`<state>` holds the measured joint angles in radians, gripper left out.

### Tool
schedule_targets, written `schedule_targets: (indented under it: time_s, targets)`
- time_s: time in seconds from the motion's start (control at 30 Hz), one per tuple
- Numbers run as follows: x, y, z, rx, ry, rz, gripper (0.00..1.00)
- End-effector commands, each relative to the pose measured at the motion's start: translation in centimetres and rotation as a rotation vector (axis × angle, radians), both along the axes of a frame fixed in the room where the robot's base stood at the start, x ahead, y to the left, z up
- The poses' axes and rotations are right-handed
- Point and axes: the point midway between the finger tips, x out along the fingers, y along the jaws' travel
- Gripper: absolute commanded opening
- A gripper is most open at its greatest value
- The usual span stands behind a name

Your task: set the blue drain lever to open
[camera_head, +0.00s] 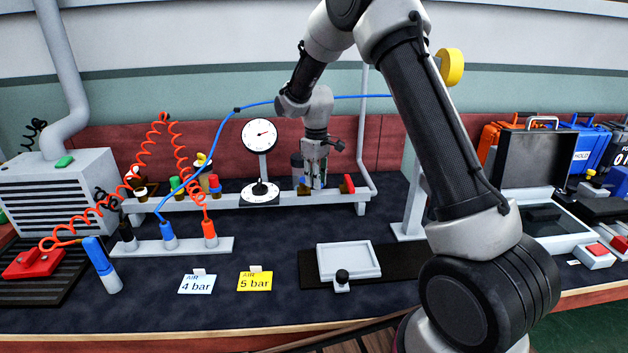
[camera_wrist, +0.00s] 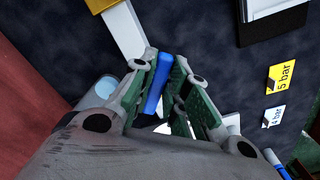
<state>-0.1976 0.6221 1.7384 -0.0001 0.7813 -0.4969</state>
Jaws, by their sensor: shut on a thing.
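The blue drain lever (camera_wrist: 158,86) lies between the two green-padded fingers of my gripper (camera_wrist: 165,66) in the wrist view. The fingers are closed on it. In the head view my gripper (camera_head: 314,184) points down at the raised grey pipe rail (camera_head: 280,197), just right of the dial gauge. Only a small blue bit of the lever (camera_head: 303,182) shows there beside the fingers. I cannot tell the lever's exact angle, as the fingers hide much of it.
A round dial gauge (camera_head: 259,135) stands left of my gripper, and a red lever (camera_head: 347,183) close to its right. A blue hose (camera_head: 270,102) passes behind my arm. Cards for 4 bar (camera_head: 198,284) and 5 bar (camera_head: 255,281) stand in front, near a white tray (camera_head: 348,260).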

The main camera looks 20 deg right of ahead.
Motion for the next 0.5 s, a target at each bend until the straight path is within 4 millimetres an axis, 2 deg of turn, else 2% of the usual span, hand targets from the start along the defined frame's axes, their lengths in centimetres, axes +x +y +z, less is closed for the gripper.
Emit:
schedule_targets:
  time_s: [0.5]
  targets:
    - [0.25, -0.26, 0.03, 0.0, -0.001, 0.071, 0.0]
